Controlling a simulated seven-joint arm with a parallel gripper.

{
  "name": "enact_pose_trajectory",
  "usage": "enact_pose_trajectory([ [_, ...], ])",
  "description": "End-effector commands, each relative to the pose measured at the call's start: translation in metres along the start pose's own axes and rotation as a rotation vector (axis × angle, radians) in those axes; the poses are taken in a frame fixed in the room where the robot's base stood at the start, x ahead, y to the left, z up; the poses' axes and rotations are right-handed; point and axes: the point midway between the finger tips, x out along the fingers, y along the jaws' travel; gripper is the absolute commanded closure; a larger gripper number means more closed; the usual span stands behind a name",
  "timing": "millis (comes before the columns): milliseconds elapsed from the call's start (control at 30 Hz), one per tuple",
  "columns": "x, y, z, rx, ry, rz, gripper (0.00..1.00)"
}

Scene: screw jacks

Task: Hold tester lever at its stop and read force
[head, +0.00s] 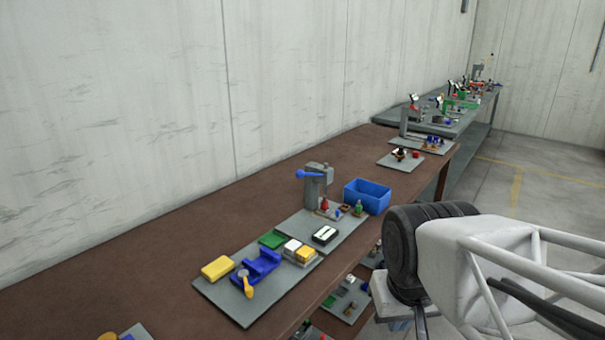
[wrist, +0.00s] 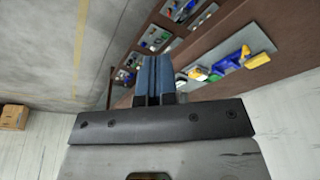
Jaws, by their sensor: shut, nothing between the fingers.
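The tester looks to be the grey upright stand (head: 318,190) on a grey board at the middle of the brown bench. A blue lever (head: 306,174) with a round knob sticks out from its top to the left. A small black box with a white face (head: 325,234) lies in front of it; any reading is too small to make out. My gripper (wrist: 153,65) shows in the wrist view with its blue fingers together and nothing between them. It is off the bench's front side, apart from the lever. The tester is not clearly identifiable in the wrist view.
A blue bin (head: 367,195) stands right of the tester. A nearer board (head: 240,305) carries a yellow block (head: 217,268), a blue fixture (head: 257,266) and a yellow-handled tool (head: 246,284). Shelves with more boards lie below the bench. A cardboard box (wrist: 14,117) is on the floor.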

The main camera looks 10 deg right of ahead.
Motion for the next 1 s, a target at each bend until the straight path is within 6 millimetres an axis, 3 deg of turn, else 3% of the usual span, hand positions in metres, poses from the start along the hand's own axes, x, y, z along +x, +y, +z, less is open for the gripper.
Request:
enact_pose_trajectory([
  [367, -0.001, 0.0, -0.002, -0.001, -0.001, -0.001, 1.0],
  [567, -0.005, -0.001, -0.013, -0.012, -0.006, -0.01, 1.0],
  [767, -0.014, -0.004, -0.042, -0.037, -0.017, -0.033, 1.0],
  [1000, -0.026, -0.008, -0.091, -0.082, -0.035, -0.077, 1.0],
])
